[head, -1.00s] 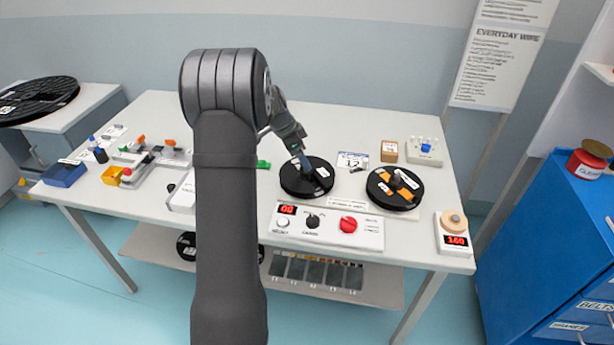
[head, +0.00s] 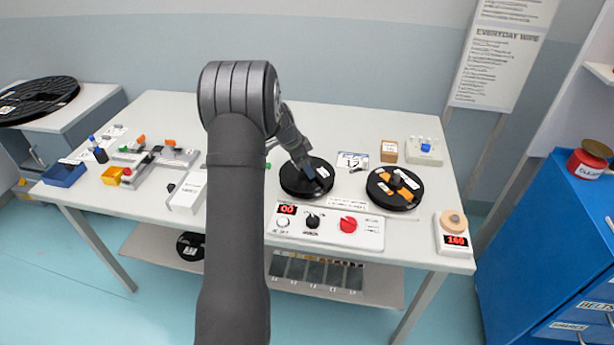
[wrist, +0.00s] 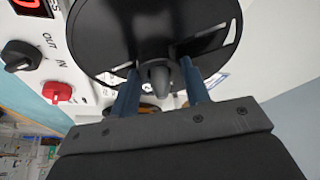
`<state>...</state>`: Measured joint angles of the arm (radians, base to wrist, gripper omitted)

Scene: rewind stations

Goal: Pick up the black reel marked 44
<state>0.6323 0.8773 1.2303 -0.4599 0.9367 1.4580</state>
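A black reel (head: 296,187) lies flat on the left station of the white rewind unit; a white label shows on it, but I cannot read its number. It also fills the top of the wrist view (wrist: 100,50). My gripper (head: 312,174) is down over the middle of this reel. In the wrist view my gripper's blue fingers (wrist: 161,82) are apart, one on each side of a dark pointed centre post (wrist: 157,80), with gaps visible beside it. I cannot tell whether the fingertips touch the reel.
A second black reel with orange parts (head: 378,194) sits to the right. The control panel (head: 330,240) with a red knob (head: 348,224) is in front. A small tan box (head: 389,151) stands behind. Another black reel (head: 188,246) is on the lower shelf.

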